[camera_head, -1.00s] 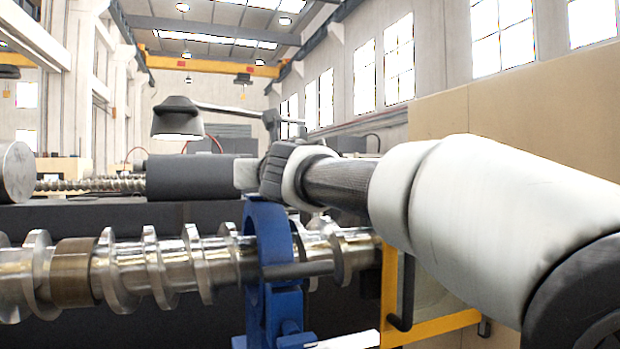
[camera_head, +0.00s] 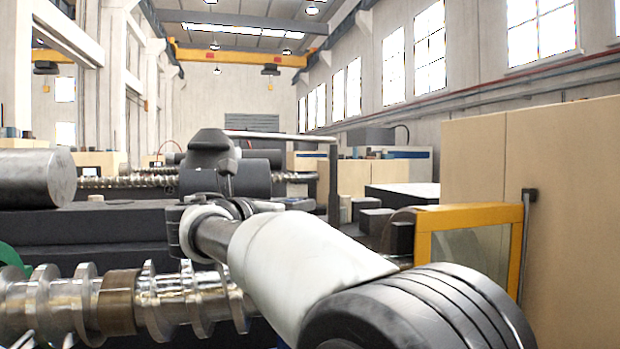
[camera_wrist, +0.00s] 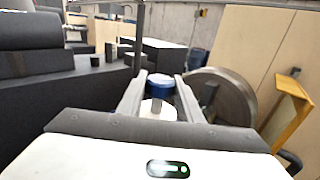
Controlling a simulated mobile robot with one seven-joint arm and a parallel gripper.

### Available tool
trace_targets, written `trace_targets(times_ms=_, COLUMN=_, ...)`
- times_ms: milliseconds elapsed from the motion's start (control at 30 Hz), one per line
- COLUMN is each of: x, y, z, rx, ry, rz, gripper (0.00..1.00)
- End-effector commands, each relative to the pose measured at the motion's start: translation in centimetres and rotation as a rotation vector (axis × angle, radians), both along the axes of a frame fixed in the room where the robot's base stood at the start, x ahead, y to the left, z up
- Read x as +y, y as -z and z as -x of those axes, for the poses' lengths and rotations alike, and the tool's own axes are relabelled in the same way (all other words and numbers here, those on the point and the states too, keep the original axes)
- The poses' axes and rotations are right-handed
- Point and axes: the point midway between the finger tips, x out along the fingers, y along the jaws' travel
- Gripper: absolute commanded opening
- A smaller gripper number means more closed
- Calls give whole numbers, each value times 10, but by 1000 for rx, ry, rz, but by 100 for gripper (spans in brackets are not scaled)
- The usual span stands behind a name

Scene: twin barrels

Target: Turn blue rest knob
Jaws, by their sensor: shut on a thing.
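In the wrist view, the blue knob (camera_wrist: 160,80) sits between the fingertips of my gripper (camera_wrist: 159,86). It has a round blue top, with a pale disc and a short grey stem showing nearer the camera. The two grey fingers stand on either side of it, and my gripper is shut on it. In the head view, my arm reaches over the metal screw (camera_head: 60,305) and hides the knob, my fingers and nearly all of the blue rest.
A yellow-framed guard (camera_head: 470,216) stands right of my arm, before a tall beige panel (camera_head: 565,190). A dark lamp head (camera_head: 208,148) is behind my wrist. A thick metal cylinder (camera_head: 35,178) lies at left. In the wrist view, a large metal disc (camera_wrist: 232,95) is right of the fingers.

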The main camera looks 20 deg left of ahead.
Motion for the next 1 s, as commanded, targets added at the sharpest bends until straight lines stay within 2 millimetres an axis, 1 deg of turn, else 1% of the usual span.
trace_targets(times_ms=33, x=2, y=-9, z=0, rx=2, ry=23, rz=3, gripper=10)
trace_targets(times_ms=200, x=1, y=-6, z=0, rx=1, ry=97, rz=2, gripper=10)
trace_targets(times_ms=400, x=1, y=-2, z=0, rx=0, ry=143, rz=0, gripper=10)
trace_targets(times_ms=900, x=-1, y=1, z=-1, rx=1, ry=160, rz=-1, gripper=10)
trace_targets(times_ms=933, x=-1, y=1, z=-1, rx=1, ry=160, rz=-1, gripper=35)
trace_targets(times_ms=1000, x=-1, y=1, z=-1, rx=1, ry=160, rz=-1, gripper=47)
